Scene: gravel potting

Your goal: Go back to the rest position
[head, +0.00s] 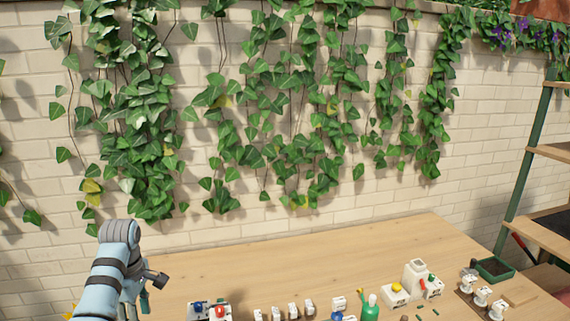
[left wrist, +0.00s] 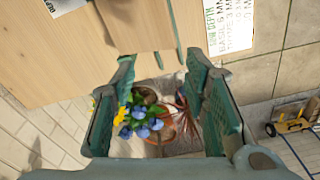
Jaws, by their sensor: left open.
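My left arm comes in at the lower left of the head view, with its gripper (head: 150,284) at the left end of the wooden table (head: 330,245). In the left wrist view its two green fingers are spread apart, and the gripper (left wrist: 160,68) is empty. Beyond the fingers, lower down, are blue flowers (left wrist: 142,122) with yellow ones beside them and terracotta pots (left wrist: 162,128). None of these is between the fingertips. My right gripper is in neither view.
Small white-bodied items (head: 293,310), a green bottle (head: 371,307) and a white container (head: 415,272) stand along the table. A dark green tray (head: 494,269) is at the right. An ivy-covered brick wall (head: 260,225) stands behind. The table's back strip is clear. A shelf frame (head: 520,180) stands right.

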